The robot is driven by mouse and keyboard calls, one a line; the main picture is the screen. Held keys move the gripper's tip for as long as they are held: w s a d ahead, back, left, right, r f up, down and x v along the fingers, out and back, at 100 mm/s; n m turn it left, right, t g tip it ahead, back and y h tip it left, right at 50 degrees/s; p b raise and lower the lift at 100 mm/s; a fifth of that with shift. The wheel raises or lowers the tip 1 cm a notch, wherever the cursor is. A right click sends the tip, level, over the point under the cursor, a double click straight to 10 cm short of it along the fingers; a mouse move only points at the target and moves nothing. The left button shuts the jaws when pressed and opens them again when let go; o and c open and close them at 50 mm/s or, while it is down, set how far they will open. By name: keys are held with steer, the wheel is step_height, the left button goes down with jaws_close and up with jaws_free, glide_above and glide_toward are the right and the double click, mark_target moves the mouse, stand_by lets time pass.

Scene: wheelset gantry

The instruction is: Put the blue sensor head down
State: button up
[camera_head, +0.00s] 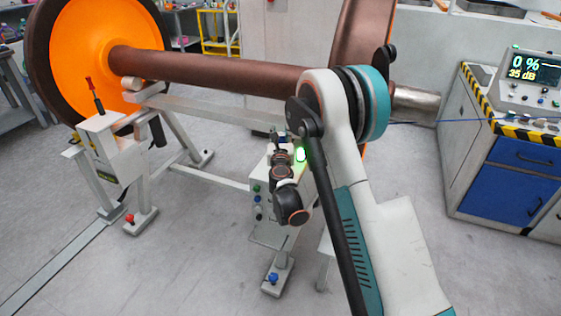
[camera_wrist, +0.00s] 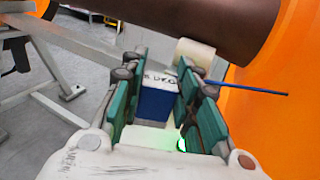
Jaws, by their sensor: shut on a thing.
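The blue sensor head (camera_wrist: 155,104) is a blue block with a pale, lettered top face. In the wrist view it sits between the teal finger pads of my gripper (camera_wrist: 161,82), which is shut on it. In the head view my gripper (camera_head: 281,142) is beside the top of a pale stand post (camera_head: 262,190), below the brown axle. The sensor head cannot be made out there, behind my gripper and arm. A pale surface shows below the block in the wrist view; I cannot tell whether they touch.
The brown axle (camera_head: 210,72) with its orange wheel (camera_head: 75,45) crosses close above my gripper. A red-handled stand (camera_head: 100,125) is at left. A cabinet (camera_head: 515,165) with a display reading 0 % (camera_head: 530,67) is at right. A thin blue rod or cable (camera_wrist: 250,89) extends rightward.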

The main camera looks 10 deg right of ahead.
step_height(320, 180, down, 9)
steer(key=b, duration=0.3)
steer(key=shift+f, duration=0.2)
steer(key=o, duration=1.1)
steer(key=shift+r, duration=0.15)
